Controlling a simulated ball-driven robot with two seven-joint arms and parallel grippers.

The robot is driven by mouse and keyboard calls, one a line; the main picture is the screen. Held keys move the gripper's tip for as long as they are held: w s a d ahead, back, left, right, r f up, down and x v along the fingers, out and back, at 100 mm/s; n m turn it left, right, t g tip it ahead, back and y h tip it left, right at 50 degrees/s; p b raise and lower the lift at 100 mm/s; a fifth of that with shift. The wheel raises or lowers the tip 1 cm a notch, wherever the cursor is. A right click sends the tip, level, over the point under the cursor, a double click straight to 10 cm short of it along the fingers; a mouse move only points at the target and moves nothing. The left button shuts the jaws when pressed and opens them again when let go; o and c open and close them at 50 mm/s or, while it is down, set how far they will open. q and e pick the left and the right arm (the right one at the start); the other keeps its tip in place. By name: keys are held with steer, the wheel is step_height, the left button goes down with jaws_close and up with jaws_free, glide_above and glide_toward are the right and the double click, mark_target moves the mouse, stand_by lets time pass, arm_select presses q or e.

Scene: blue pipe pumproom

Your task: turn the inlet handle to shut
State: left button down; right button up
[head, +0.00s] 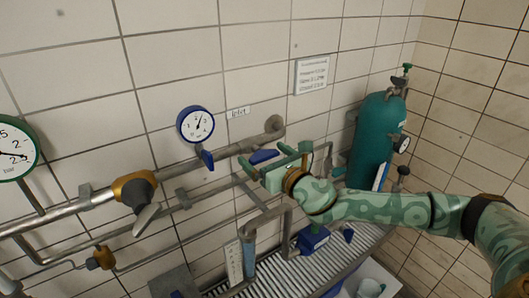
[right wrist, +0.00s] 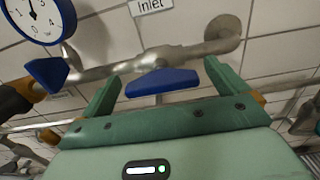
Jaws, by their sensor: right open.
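The inlet handle (head: 263,156) is a blue lever on the grey wall pipe, right of the "Inlet" label (head: 238,112). In the right wrist view the blue handle (right wrist: 162,81) lies crosswise between the fingers, below the pipe. My right gripper (head: 274,157) is open, with its green fingers to either side of the handle. The right wrist view also shows the open fingers (right wrist: 160,72); I cannot tell whether they touch the handle. The gripper partly hides the pipe and handle in the head view. My left gripper is not in view.
A blue-rimmed gauge (head: 196,124) hangs left of the handle. A brass valve with a grey lever (head: 147,218) sits further left on the pipe. A green gas cylinder (head: 376,142) stands at right. A lower pipe (head: 266,217) and blue pump (head: 312,239) lie below my arm.

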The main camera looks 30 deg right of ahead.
steer(key=shift+w+a, duration=0.1)
steer(key=shift+w, duration=0.25)
steer(key=c, duration=1)
